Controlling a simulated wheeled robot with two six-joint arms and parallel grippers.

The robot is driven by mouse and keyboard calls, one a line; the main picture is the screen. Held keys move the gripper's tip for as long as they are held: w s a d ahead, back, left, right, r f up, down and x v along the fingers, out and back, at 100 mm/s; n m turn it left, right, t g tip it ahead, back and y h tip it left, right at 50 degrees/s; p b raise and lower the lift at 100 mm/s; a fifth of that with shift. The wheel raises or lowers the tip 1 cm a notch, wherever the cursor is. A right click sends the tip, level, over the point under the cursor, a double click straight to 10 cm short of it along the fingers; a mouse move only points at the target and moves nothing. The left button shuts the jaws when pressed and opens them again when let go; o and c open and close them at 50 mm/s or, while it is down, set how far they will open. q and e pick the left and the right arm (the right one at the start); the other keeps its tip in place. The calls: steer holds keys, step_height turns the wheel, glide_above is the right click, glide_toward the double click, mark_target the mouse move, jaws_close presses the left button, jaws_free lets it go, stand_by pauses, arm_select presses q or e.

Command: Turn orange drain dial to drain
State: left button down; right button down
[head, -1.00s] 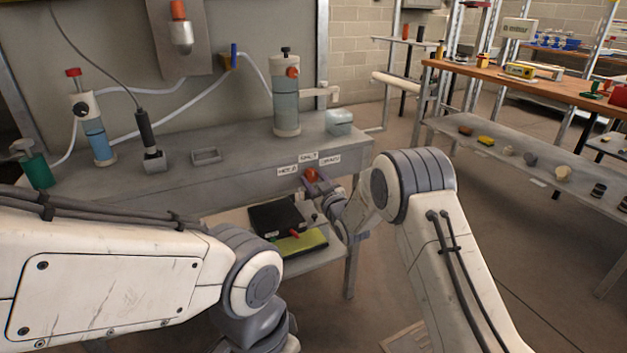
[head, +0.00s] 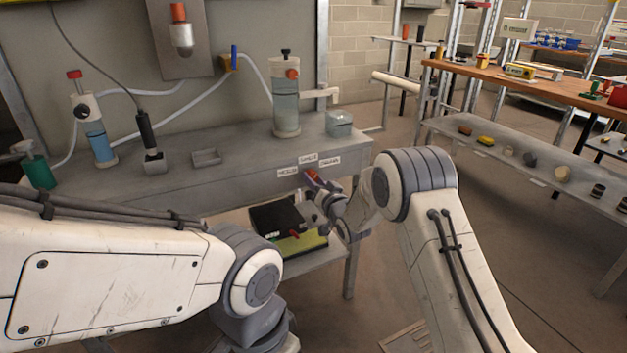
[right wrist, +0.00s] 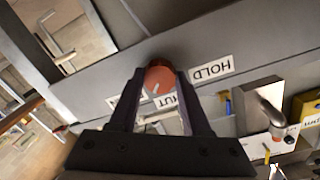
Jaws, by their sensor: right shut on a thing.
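The orange drain dial (head: 312,175) sits on the front face of the grey bench, below three white labels. In the right wrist view, the dial (right wrist: 158,78) has a small white mark. My right gripper (head: 316,181) is at the dial. In the right wrist view, its two dark fingers (right wrist: 160,85) are shut on the dial, one on each side. The DRAIN label (head: 330,161) is at the right in the head view. My left gripper is out of view.
The grey bench (head: 235,185) carries a clear blue cylinder (head: 286,105) and a small grey tray (head: 207,157). A black box (head: 277,214) lies on the lower shelf near my right gripper. The floor to the right is mostly clear.

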steer(key=shift+m+p, duration=0.3)
steer(key=shift+m, duration=1.2)
steer(key=shift+c, duration=1.8)
jaws_free()
steer(key=p+v, duration=0.1)
steer(key=v, duration=0.9)
steer(key=shift+s+d, duration=0.2)
steer(key=shift+a+r, duration=0.1)
